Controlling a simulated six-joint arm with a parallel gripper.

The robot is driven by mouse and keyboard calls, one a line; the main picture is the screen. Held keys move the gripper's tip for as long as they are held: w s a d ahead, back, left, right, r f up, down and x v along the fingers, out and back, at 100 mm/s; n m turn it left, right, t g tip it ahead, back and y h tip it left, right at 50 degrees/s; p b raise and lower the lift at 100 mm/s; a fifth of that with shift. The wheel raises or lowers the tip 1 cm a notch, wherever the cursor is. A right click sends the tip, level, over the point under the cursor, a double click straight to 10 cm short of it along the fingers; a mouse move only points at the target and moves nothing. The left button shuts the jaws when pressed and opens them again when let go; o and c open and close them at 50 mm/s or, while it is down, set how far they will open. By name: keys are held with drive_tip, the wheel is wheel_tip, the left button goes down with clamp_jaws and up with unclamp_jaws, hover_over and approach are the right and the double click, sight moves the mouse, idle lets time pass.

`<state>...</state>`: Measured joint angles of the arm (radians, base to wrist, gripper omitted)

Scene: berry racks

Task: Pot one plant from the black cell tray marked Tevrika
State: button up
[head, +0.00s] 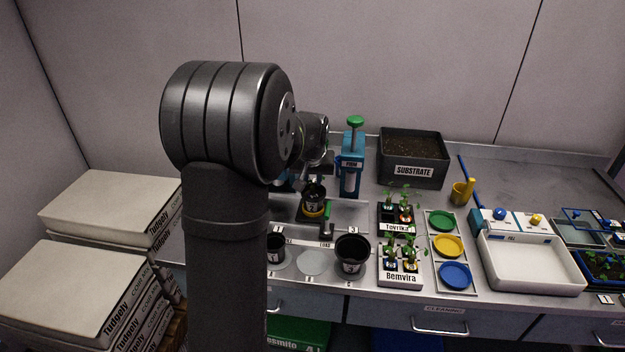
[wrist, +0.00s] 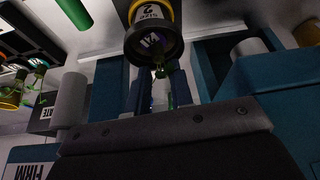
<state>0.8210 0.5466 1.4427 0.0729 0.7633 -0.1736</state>
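The black cell tray marked Tevrika (head: 396,228) stands right of centre in the head view, with green plants in several cells. A black pot (head: 313,197) stands on the yellow-ringed station left of it. A small green plant (wrist: 161,72) shows at the pot's mouth, between my fingers. My gripper (wrist: 161,92) is close to the pot, its two dark fingers apart with a gap around the plant. My arm hides part of the station in the head view.
A blue FIRM press (head: 352,172) with a green knob stands close behind the pot. The substrate bin (head: 413,158) is at the back. The white Bemvira tray (head: 400,281), another black pot (head: 352,253) and a rack of coloured dishes (head: 447,247) stand in front.

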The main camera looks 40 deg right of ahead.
drive_tip(key=shift+r, duration=1.8)
drive_tip(key=o, duration=0.6)
drive_tip(key=shift+c, duration=0.2)
drive_tip(key=shift+r, duration=0.1)
drive_tip(key=shift+r, duration=2.9)
drive_tip(key=shift+f, duration=3.6)
